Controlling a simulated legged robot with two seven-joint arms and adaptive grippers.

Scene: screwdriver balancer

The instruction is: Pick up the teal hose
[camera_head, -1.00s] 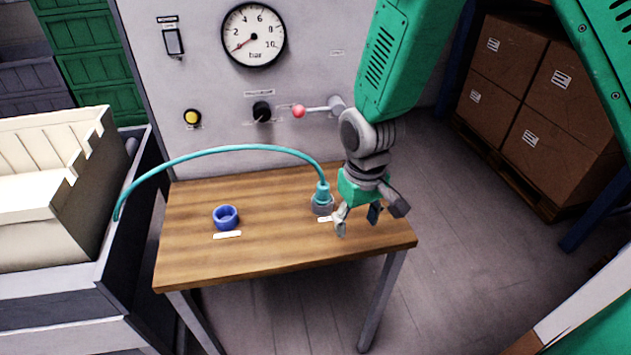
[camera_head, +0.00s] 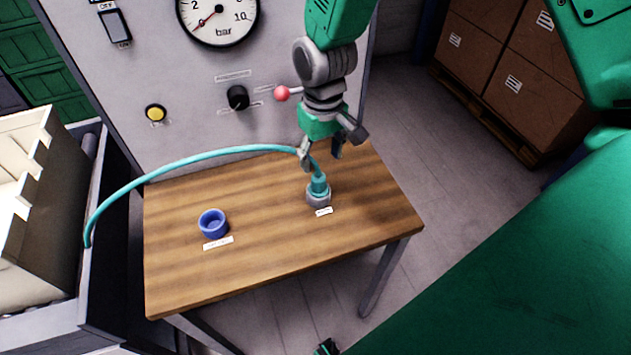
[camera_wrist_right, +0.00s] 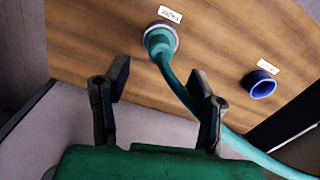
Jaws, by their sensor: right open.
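The teal hose (camera_head: 190,158) arches from the left over the wooden table. Its teal end fitting (camera_head: 318,184) stands upright in a grey round socket (camera_head: 319,200) near the table's right part. My right gripper (camera_head: 322,157) is open and empty, just above and behind the fitting, with its left finger overlapping the hose in the head view. In the right wrist view, the open fingers (camera_wrist_right: 158,76) point toward the table. The hose (camera_wrist_right: 172,80) runs from its socket between them and passes behind the right finger. I cannot tell whether they touch.
A blue ring-shaped cup (camera_head: 213,223) sits on the table (camera_head: 260,250), left of the hose socket. A grey panel with a gauge (camera_head: 217,14) and a red-knobbed lever (camera_head: 282,93) stands behind. A cream crate (camera_head: 30,200) is at left. The table's front is clear.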

